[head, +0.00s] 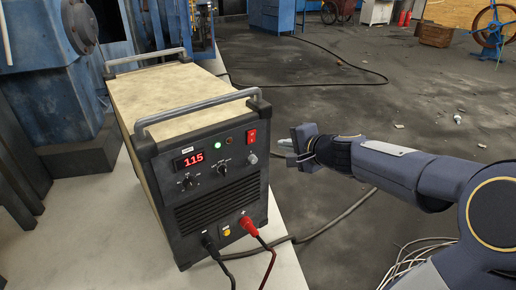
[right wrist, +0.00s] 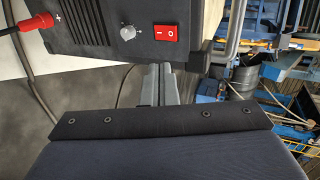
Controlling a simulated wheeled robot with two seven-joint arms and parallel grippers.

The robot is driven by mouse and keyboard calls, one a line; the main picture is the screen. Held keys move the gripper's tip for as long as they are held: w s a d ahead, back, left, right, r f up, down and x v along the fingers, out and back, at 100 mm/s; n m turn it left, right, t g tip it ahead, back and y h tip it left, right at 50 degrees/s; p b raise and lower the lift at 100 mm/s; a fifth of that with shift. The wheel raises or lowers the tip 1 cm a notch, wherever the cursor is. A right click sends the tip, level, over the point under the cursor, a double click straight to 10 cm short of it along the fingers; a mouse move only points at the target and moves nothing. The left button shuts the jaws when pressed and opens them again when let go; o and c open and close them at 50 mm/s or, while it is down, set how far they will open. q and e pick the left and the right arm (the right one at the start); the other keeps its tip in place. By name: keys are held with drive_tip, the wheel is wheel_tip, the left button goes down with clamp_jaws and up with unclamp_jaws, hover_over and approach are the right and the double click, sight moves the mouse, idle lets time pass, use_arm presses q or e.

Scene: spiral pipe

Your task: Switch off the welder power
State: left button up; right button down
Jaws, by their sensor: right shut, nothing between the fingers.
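The welder (head: 205,165) stands on a pale bench, with a lit red display reading 115 and a lit green lamp on its front panel. Its red power switch (head: 252,136) is at the upper right of the panel. The switch also shows in the right wrist view (right wrist: 165,34), marked I and O. My right gripper (head: 287,150) is to the right of the panel, shut and empty, apart from the switch in the head view. Its fingers (right wrist: 160,85) show below the switch in the right wrist view. My left gripper is not in view.
A grey knob (head: 252,159) sits below the switch. Black and red cables (head: 268,262) plug into the welder's lower front. Grey handles (head: 200,108) cross its top. Blue machinery (head: 50,80) stands at the left. The floor at the right is mostly open, with a long cable on it.

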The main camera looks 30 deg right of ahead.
drive_tip(key=shift+r, duration=0.1)
drive_tip(key=shift+w, duration=0.1)
drive_tip(key=b, duration=0.2)
approach(252, 134)
wheel_tip(252, 134, down, 4)
drive_tip(key=w, duration=0.3)
drive_tip(key=w+r+p, duration=0.1)
drive_tip(key=shift+w+a+r, duration=0.2)
drive_tip(key=shift+w, duration=0.75)
